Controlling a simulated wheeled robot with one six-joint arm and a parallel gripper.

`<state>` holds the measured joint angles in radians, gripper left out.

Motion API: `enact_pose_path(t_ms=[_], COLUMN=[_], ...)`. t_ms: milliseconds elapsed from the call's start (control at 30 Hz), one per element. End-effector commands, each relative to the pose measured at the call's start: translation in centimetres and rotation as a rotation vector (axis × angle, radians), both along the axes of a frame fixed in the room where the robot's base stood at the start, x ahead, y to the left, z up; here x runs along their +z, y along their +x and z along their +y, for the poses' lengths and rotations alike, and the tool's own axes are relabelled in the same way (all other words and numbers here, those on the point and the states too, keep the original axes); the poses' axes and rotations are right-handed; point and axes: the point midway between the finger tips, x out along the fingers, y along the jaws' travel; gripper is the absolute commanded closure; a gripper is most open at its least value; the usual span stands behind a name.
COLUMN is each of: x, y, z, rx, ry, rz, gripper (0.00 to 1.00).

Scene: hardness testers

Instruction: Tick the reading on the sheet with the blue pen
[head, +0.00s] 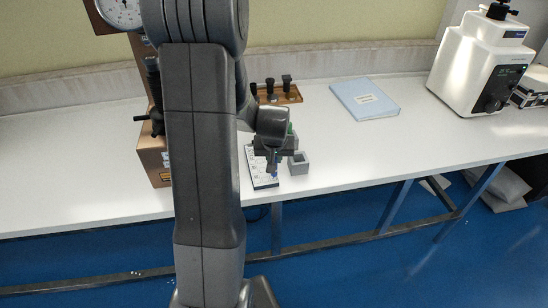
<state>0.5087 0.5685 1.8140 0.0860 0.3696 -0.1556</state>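The sheet (258,174) is a white page with dark print on a dark-edged board. It lies near the front edge of the white bench, partly hidden by my arm and gripper. My gripper (273,166) points down over the right side of the sheet. A small blue length, the blue pen (275,174), shows at the fingertips, and the gripper looks shut on it. The pen's tip is low over the sheet; I cannot tell whether it touches. The reading on the sheet is too small to make out.
A small grey square holder (299,163) stands just right of the sheet. Behind are a wooden tray (292,97) with dark pieces and a pale blue folder (364,98). A brown tester (154,160) stands left, a white tester (470,65) far right. The bench's right front is clear.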

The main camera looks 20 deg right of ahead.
Motion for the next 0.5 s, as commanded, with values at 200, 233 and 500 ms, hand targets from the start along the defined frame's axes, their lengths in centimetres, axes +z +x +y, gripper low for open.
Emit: enact_pose_path(t_ms=[200,233,500], x=[1.3,1.5,3.2], y=[0.0,0.0,0.0], z=[0.0,0.0,0.0], rx=[0.0,0.0,0.0], ry=[0.0,0.0,-0.001], rz=[-0.001,-0.001,-0.002], gripper=[1.0,1.0,1.0])
